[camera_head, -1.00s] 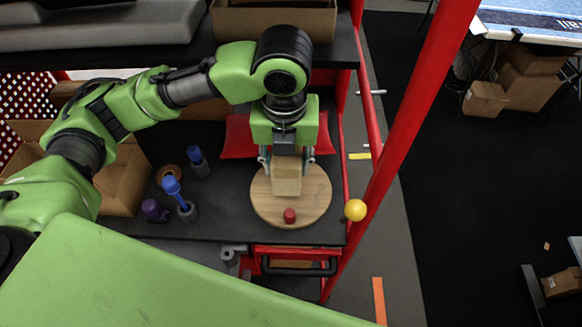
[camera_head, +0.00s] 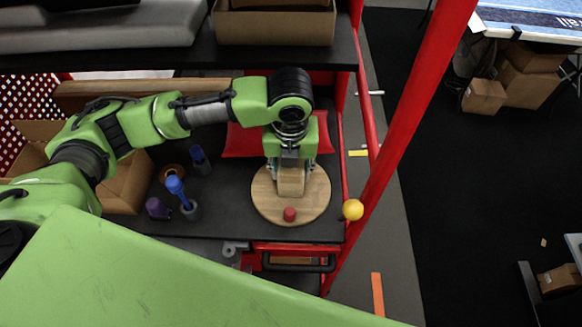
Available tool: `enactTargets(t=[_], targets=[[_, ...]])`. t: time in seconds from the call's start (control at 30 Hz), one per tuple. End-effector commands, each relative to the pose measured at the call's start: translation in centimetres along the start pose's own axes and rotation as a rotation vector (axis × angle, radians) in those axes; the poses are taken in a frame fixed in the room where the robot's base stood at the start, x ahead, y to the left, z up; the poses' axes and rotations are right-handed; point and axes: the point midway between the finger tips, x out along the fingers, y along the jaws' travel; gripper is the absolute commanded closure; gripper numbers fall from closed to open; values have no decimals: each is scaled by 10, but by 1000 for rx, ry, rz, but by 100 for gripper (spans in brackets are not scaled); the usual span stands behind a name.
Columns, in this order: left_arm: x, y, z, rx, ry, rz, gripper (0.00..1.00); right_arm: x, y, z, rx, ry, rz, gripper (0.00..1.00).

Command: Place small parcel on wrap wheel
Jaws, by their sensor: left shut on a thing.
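The small parcel (camera_head: 291,183) is a tan cardboard box. My left gripper (camera_head: 290,172) points down and is shut on it, with fingers at its left and right sides. The wrap wheel (camera_head: 313,205) is a round wooden disc on the dark bench, with a small red knob (camera_head: 289,214) near its front edge. The parcel is over the back and middle of the wheel, behind the knob. I cannot tell whether its underside touches the wood. My right gripper does not show.
Blue-handled tools (camera_head: 176,187) and a purple item (camera_head: 157,208) stand left of the wheel. An open cardboard box (camera_head: 128,186) is further left. A red frame post (camera_head: 398,130) and a yellow ball (camera_head: 353,209) are at the right. A shelf (camera_head: 180,59) spans above.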

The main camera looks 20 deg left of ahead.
Motion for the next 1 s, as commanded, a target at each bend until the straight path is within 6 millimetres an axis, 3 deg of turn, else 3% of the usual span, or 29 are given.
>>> enactTargets(t=[0.03,0.1,0.53,1.0], targets=[[1,0,0,0,0,1,54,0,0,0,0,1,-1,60],[1,0,0,0,0,1,42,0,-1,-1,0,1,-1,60],[-7,-1,1,-1,-1,-2,42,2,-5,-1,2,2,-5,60],[-98,-1,1,1,-4,-2,42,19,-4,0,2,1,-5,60]])
